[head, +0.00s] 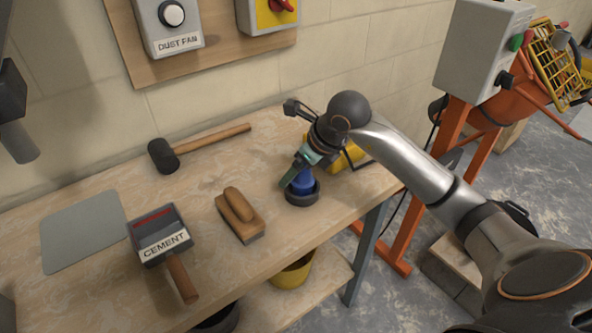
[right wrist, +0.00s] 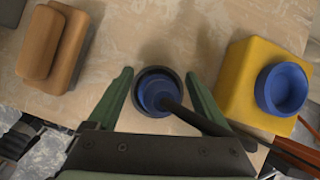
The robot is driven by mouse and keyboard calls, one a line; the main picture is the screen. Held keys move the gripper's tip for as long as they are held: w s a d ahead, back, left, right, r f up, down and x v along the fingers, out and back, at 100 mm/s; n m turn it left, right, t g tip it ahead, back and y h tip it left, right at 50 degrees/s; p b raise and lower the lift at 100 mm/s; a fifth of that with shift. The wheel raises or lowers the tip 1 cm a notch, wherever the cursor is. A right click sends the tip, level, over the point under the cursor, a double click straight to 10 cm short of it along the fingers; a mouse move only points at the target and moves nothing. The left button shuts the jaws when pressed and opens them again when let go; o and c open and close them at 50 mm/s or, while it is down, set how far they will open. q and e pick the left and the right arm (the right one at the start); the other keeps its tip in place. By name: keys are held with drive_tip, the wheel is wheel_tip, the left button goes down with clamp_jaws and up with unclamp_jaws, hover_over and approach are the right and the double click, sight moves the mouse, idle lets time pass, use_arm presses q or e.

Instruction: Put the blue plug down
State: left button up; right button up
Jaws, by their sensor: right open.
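The blue plug (head: 303,182) sits inside a round dark holder (head: 303,198) near the right end of the workbench. In the right wrist view the plug (right wrist: 153,92) is ringed by the holder's dark rim (right wrist: 137,95), and a black cable (right wrist: 200,122) runs from it to the lower right. My right gripper (head: 299,176) is over the plug. In the right wrist view its green fingers (right wrist: 160,75) are open, one on each side of the holder, with gaps visible.
A yellow box (right wrist: 232,82) with a blue round socket (right wrist: 281,89) stands right of the holder.

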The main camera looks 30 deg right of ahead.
drive_tip(key=v, duration=1.1)
drive_tip(key=shift+p, duration=0.45)
